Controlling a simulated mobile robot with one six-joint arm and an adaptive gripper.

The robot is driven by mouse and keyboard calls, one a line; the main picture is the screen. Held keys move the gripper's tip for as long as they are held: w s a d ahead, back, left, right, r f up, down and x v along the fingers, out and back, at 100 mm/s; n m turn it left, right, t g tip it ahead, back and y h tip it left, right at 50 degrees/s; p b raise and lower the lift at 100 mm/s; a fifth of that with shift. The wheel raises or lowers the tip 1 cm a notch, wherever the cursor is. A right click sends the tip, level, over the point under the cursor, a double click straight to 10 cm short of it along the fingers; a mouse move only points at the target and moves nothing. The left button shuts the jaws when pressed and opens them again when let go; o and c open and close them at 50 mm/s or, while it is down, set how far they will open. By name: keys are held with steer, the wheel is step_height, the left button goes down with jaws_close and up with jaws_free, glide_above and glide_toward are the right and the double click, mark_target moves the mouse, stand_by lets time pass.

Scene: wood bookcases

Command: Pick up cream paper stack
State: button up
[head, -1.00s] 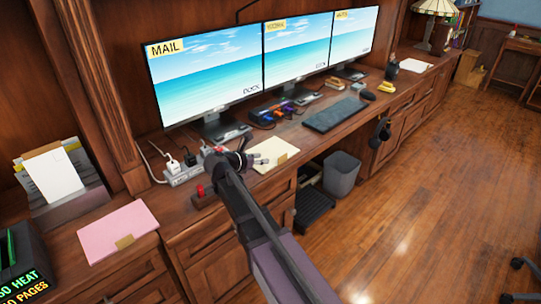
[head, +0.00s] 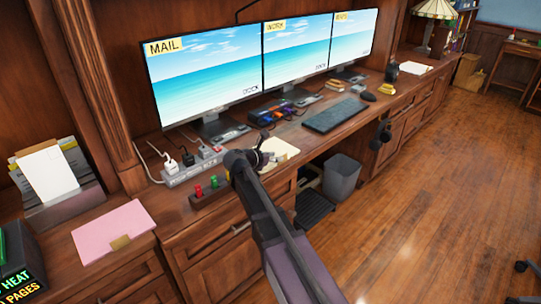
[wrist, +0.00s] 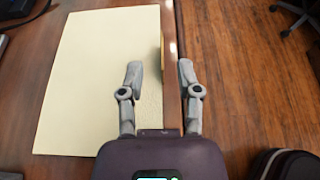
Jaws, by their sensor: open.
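The cream paper stack (head: 285,151) lies flat on the desk near its front edge, in front of the monitors. In the wrist view the stack (wrist: 95,80) fills the left middle, with a small tan tab at its right edge beside the desk edge. My gripper (head: 268,156) is at the stack's left part in the head view and hides some of it. In the wrist view my gripper (wrist: 160,75) is open and empty, its left finger over the stack and its right finger beyond the desk edge. I cannot tell whether the fingers touch the paper.
A power strip (head: 195,165) with plugs and a red and green button box (head: 209,190) are left of the stack. A keyboard (head: 335,115) is to the right. A pink paper stack (head: 105,228) lies at the left. A grey bin (head: 342,177) stands below the desk.

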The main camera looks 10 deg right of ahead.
mark_target(284, 156)
steer(key=shift+w+d+f, duration=0.1)
steer(key=shift+b+x, duration=1.05)
steer(key=shift+x, duration=1.4)
jaws_close()
